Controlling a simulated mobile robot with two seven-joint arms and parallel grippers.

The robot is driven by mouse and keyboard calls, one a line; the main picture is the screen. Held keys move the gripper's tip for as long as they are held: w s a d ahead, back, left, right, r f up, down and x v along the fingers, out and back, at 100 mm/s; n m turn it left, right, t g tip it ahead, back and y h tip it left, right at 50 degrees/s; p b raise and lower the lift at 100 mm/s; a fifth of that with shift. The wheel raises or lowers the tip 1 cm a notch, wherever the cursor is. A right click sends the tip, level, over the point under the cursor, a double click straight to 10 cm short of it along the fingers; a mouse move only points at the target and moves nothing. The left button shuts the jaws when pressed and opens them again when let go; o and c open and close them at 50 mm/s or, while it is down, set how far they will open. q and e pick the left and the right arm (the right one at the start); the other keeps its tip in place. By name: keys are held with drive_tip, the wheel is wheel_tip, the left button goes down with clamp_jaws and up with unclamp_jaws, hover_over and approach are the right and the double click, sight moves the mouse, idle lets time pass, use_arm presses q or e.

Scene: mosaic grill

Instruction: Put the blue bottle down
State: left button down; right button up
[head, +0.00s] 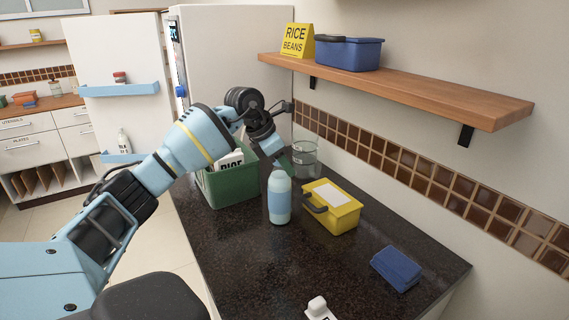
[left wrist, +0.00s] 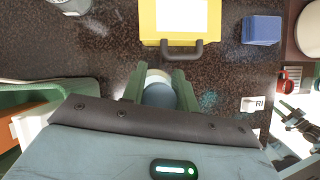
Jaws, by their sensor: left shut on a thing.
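The blue bottle (head: 279,200) is upright at the dark countertop (head: 235,260), between the green bin and the yellow box. My left gripper (head: 278,163) is at the bottle's top and shut on it. In the left wrist view the bottle (left wrist: 160,92) sits between the two green fingers of the left gripper (left wrist: 161,88). I cannot tell whether its base touches the counter. My right gripper is not in view.
A green bin (head: 232,188) stands just left of the bottle, a yellow box (head: 332,207) just right. A clear glass container (head: 305,155) is behind. A blue folded cloth (head: 396,268) lies nearer the front right. A wooden shelf (head: 420,87) overhangs the right side. The front counter is mostly clear.

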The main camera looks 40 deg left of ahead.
use_arm(q)
drive_tip(key=c, duration=1.1)
unclamp_jaws()
drive_tip(key=shift+f, duration=0.15)
drive_tip(key=shift+s+a+r, duration=0.1)
drive_tip(key=shift+r, duration=0.4)
drive_tip(key=v, duration=1.1)
drive_tip(key=shift+s, duration=0.15)
